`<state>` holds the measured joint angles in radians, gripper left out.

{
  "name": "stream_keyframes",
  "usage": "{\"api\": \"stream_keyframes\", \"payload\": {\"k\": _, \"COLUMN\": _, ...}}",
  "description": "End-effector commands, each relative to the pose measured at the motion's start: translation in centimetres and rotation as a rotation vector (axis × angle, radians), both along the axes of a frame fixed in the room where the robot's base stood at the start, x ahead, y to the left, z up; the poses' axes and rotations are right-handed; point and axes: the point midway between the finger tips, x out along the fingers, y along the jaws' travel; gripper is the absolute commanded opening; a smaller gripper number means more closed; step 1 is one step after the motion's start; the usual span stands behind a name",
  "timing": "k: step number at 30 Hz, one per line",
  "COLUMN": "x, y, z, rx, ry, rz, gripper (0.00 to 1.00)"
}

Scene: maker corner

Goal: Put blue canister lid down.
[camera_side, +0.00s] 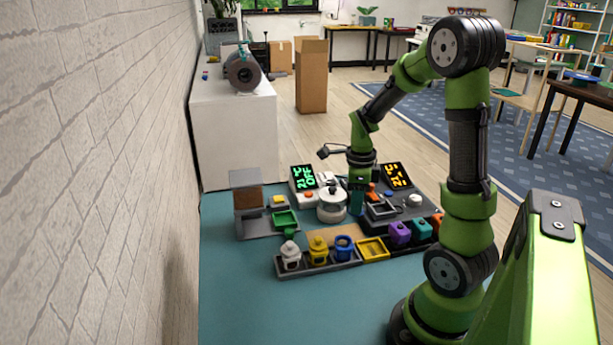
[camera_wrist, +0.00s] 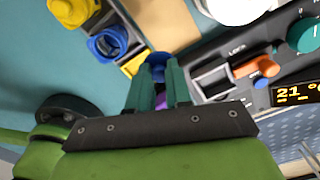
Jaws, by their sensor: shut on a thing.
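My gripper (camera_side: 357,212) hangs fingers down over the bench, between the white pot and the right-hand appliance. In the wrist view, its teal fingers (camera_wrist: 158,72) are shut on the blue canister lid (camera_wrist: 158,58), which shows at their tips. I cannot make out the lid in the side view. The blue canister (camera_side: 344,248) stands open in the dark rack, in front and slightly left of my gripper. Its open ring also shows in the wrist view (camera_wrist: 110,42).
A yellow tray (camera_side: 373,249) and purple canister (camera_side: 400,233) are to the right. A white pot (camera_side: 331,206) and green tray (camera_side: 285,220) stand behind. The front teal mat (camera_side: 300,305) is clear.

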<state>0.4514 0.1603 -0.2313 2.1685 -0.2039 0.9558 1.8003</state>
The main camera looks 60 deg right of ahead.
Motion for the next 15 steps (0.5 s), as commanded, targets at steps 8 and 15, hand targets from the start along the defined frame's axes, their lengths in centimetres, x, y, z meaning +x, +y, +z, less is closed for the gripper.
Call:
{"api": "stream_keyframes", "payload": {"k": 8, "x": 1.1, "y": -2.3, "z": -2.3, "rx": 0.002, "ry": 0.002, "rz": 0.147, "gripper": 0.00}}
{"api": "stream_keyframes", "payload": {"k": 15, "x": 1.1, "y": -2.2, "z": -5.3, "rx": 0.002, "ry": 0.002, "rz": 0.151, "gripper": 0.00}}
